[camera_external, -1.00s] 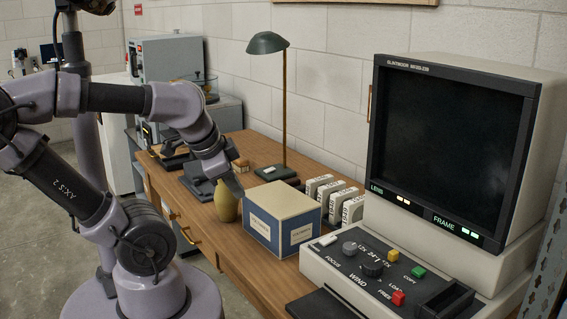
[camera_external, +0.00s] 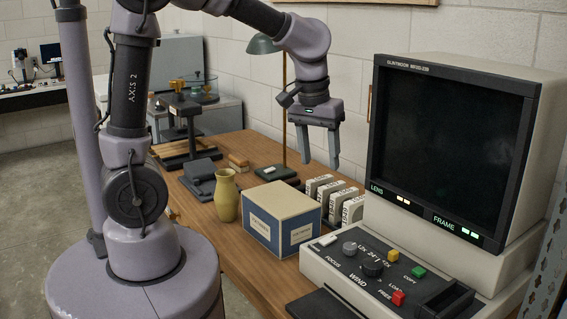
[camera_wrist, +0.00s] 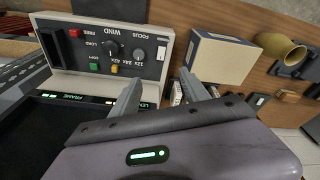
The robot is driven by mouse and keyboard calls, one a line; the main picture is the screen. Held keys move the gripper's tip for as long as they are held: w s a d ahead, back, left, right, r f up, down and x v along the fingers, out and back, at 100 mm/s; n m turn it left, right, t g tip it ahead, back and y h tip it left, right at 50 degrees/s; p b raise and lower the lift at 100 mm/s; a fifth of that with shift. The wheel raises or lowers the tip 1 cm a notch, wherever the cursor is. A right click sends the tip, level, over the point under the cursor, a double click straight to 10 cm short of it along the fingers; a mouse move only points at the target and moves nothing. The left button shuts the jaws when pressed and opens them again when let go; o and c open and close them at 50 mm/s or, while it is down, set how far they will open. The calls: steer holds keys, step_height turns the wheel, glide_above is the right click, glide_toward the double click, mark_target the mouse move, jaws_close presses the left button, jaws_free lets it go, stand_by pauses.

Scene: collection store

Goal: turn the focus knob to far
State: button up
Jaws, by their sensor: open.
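The focus knob (camera_external: 349,247) is a small grey round knob on the sloped control panel (camera_external: 318,264) of the microfilm reader, beside the printed word FOCUS. It also shows in the wrist view (camera_wrist: 138,54), upside down with its lettering. A darker wind knob (camera_external: 372,269) sits beside it. My gripper (camera_external: 320,160) is open and empty, pointing down. It is well above the desk, near the white film boxes and apart from the panel. In the wrist view its two fingers (camera_wrist: 160,77) are spread. The knob's exact pointer direction is too small to tell.
The reader's dark screen (camera_external: 450,150) stands to the right of my gripper. A blue and cream box (camera_external: 272,228), white film boxes (camera_external: 345,206), a yellow vase (camera_external: 227,197) and a green lamp (camera_external: 264,45) stand on the desk. Yellow, green and red buttons lie near the knobs.

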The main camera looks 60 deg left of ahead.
mark_target(350, 245)
steer(key=w+d+f+n+g+p, duration=0.2)
steer(key=w+d+f+n+p, duration=0.15)
steer(key=w+d, duration=0.25)
steer(key=shift+n, duration=0.55)
step_height(350, 245, down, 18)
steer(key=b, duration=0.8)
steer(key=shift+a+r, duration=0.15)
steer(key=shift+r, duration=0.05)
steer(key=shift+c, duration=0.2)
jaws_close()
